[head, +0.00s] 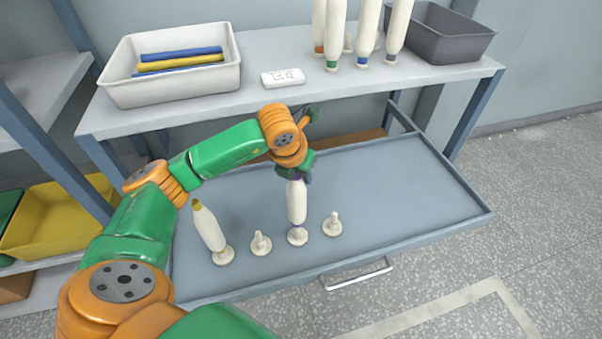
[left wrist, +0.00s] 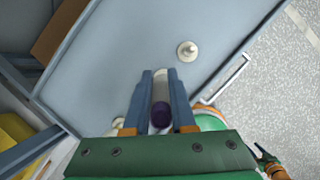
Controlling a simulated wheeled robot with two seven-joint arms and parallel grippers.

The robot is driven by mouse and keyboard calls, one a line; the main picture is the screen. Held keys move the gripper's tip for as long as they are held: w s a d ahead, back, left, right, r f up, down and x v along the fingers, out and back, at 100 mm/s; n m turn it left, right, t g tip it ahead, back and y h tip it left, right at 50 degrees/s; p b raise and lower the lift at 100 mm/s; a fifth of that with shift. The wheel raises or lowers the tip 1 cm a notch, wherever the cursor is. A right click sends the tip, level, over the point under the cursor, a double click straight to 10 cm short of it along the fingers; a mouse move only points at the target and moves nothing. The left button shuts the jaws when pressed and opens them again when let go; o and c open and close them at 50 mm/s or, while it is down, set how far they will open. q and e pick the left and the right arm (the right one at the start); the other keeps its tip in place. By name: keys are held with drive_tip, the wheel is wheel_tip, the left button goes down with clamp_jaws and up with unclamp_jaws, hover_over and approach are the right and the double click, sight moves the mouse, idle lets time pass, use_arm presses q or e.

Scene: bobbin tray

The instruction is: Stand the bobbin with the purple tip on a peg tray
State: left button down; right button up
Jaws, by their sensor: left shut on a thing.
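The bobbin with the purple tip (head: 297,203) is white and stands upright in the head view, its lower end at a peg base (head: 298,238) on the peg tray (head: 400,185). I cannot tell whether it is fully seated on that peg. My left gripper (head: 297,177) is shut on its upper end from above. In the left wrist view the purple tip (left wrist: 160,115) lies between the two fingers. Empty pegs stand on either side, one to the left (head: 261,243) and one to the right (head: 332,224). My right gripper seems to show small at the lower right of the left wrist view (left wrist: 264,157).
A yellow-tipped bobbin (head: 208,228) leans on the leftmost peg. On the shelf above are a white bin (head: 120,92), a small white box (head: 283,77), several bobbins (head: 335,35) and a grey bin (head: 450,47). The tray's right part is clear.

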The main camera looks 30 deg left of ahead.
use_arm(q)
drive_tip(key=shift+f+b, duration=1.8)
drive_tip(key=shift+f, duration=0.2)
drive_tip(key=c, duration=0.7)
unclamp_jaws()
drive_tip(key=v, duration=0.7)
drive_tip(key=shift+r, duration=0.15)
drive_tip(key=shift+s, duration=0.1)
